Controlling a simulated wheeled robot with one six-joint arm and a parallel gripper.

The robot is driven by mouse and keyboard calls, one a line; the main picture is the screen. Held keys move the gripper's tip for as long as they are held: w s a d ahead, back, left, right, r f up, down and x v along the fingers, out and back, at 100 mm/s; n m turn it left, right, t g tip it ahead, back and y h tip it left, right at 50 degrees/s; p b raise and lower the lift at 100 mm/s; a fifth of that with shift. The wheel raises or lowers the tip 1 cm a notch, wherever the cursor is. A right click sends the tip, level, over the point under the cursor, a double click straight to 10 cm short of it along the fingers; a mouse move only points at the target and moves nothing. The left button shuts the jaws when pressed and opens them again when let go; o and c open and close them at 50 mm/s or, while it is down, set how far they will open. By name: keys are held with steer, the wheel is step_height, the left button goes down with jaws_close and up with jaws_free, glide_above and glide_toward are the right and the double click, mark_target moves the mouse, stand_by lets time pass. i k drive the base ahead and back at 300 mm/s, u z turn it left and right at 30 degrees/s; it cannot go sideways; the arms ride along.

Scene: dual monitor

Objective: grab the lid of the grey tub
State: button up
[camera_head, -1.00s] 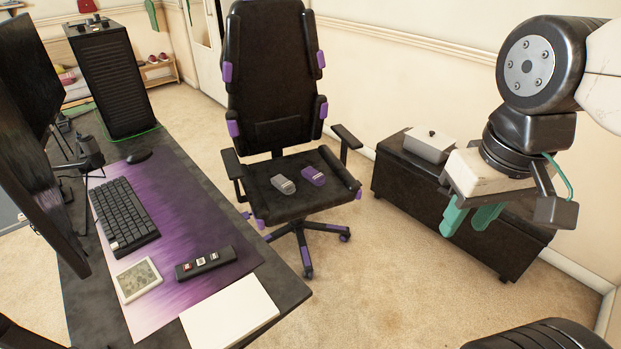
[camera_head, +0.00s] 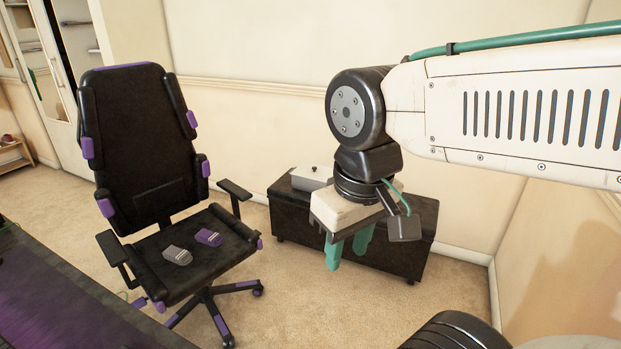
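The grey tub (camera_head: 304,183) stands on the left end of a low dark bench against the wall. Its pale lid (camera_head: 312,172) has a small dark knob (camera_head: 314,168) on top. The tub's right side is partly hidden behind my gripper. My gripper (camera_head: 348,254) hangs in front of the bench, nearer to me than the tub, with its green fingers pointing down. The two fingers are apart with nothing seen between them. The gripper is not touching the tub or lid as far as I can see.
The dark bench (camera_head: 287,222) runs along the wall. A black and purple office chair (camera_head: 150,150) stands to the left, with a grey object (camera_head: 177,256) and a purple object (camera_head: 209,237) on its seat. A desk (camera_head: 60,290) fills the lower left. Carpet (camera_head: 310,305) between is clear.

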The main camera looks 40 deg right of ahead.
mark_target(305, 169)
steer(key=z, duration=0.55)
steer(key=i, duration=0.7)
steer(key=z, duration=0.85)
steer(key=i, duration=1.5)
steer(key=u, duration=1.15)
steer(key=i, duration=0.6)
steer(key=u, duration=0.5)
